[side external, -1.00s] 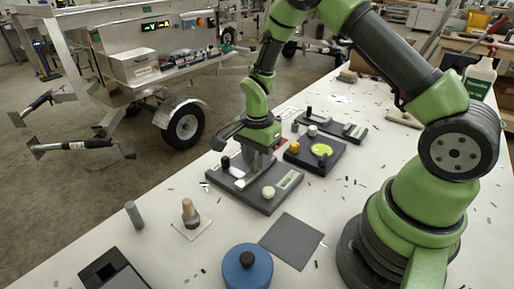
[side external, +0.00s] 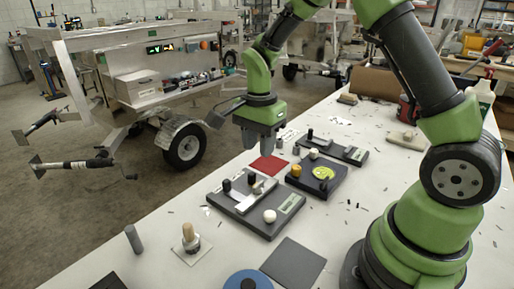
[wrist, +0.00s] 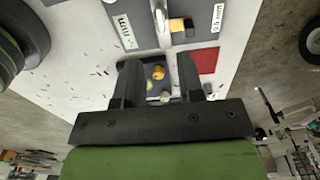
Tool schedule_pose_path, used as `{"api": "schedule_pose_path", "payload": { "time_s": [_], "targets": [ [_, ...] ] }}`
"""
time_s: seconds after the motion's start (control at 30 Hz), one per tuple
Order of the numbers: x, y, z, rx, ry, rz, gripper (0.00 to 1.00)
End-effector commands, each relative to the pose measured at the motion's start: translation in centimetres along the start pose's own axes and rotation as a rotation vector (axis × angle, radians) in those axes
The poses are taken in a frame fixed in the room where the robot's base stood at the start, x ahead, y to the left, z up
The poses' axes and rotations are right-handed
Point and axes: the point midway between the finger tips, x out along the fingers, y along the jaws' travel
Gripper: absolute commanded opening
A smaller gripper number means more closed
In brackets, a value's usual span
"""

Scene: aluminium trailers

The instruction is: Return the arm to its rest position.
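My green arm holds my gripper (side external: 258,140) up above the white table, over the area near the red square (side external: 268,166). Its two dark fingers stand apart with nothing between them, which also shows in the wrist view (wrist: 160,80). Below and in front of it lies the dark grey plate (side external: 262,225) with a metal bar (side external: 240,196), black knobs and a white knob. The gripper is clear of this plate.
A dark block with a yellow-green disc (side external: 323,173) and another plate (side external: 345,153) lie behind and right. A wooden peg (side external: 189,232), grey cylinder (side external: 132,238), grey square (side external: 293,262) and blue disc (side external: 248,281) are in front. A trailer (side external: 140,80) stands left of the table.

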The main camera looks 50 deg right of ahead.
Motion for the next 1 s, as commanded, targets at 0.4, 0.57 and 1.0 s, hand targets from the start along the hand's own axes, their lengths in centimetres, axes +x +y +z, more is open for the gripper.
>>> {"api": "schedule_pose_path", "payload": {
  "time_s": [0.4,0.57,1.0],
  "targets": [
    [-11.2,5.6,3.0,-0.468,0.016,-0.273,0.35],
    [-14.6,9.9,4.4,-0.721,0.066,-0.413,0.35],
    [-16.4,17.4,6.3,-1.153,0.225,-0.646,0.35]
  ]
}}
